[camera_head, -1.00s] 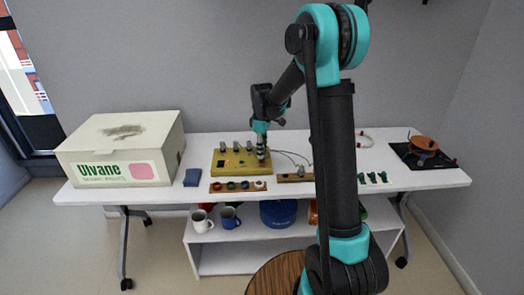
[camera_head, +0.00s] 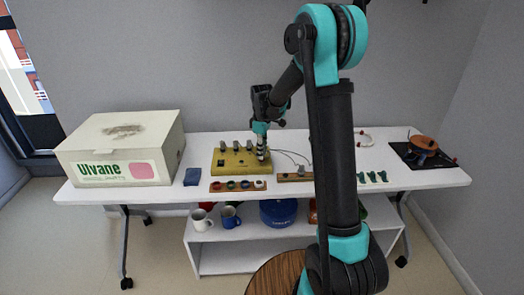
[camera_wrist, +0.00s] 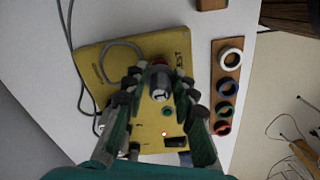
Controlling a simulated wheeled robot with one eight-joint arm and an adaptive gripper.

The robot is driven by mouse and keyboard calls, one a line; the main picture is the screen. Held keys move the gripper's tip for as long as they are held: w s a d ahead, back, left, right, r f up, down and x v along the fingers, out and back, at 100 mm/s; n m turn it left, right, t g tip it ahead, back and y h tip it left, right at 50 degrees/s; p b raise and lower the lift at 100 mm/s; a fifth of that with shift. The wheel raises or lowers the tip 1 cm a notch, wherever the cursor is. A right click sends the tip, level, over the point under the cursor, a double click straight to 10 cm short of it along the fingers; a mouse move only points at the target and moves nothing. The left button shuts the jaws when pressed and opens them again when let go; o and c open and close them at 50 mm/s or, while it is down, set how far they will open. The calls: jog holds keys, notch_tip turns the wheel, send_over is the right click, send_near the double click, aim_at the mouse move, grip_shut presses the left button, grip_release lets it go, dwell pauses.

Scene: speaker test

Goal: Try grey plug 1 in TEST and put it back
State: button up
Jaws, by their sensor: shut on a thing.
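The yellow test board (camera_head: 230,168) lies on the white table; it also shows in the wrist view (camera_wrist: 110,52), with the TEST lettering beside my fingers. My gripper (camera_head: 261,156) is over the board's right end. In the wrist view my gripper (camera_wrist: 160,88) is shut on grey plug 1 (camera_wrist: 160,94), whose top shows a "1". The plug is at the board by the TEST lettering; its lower end is hidden, so I cannot tell how deep it sits. Other grey plugs (camera_head: 236,147) stand along the board's back edge.
A wooden strip with coloured rings (camera_head: 238,185) lies in front of the board. A blue block (camera_head: 193,177) and a large white box (camera_head: 122,150) are on the left. Green pieces (camera_head: 372,177) and a black tray (camera_head: 405,157) are on the right. Cables run behind the board.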

jog(key=shift+f, duration=0.5)
jog(key=o, duration=1)
jog(key=shift+r, duration=3.7)
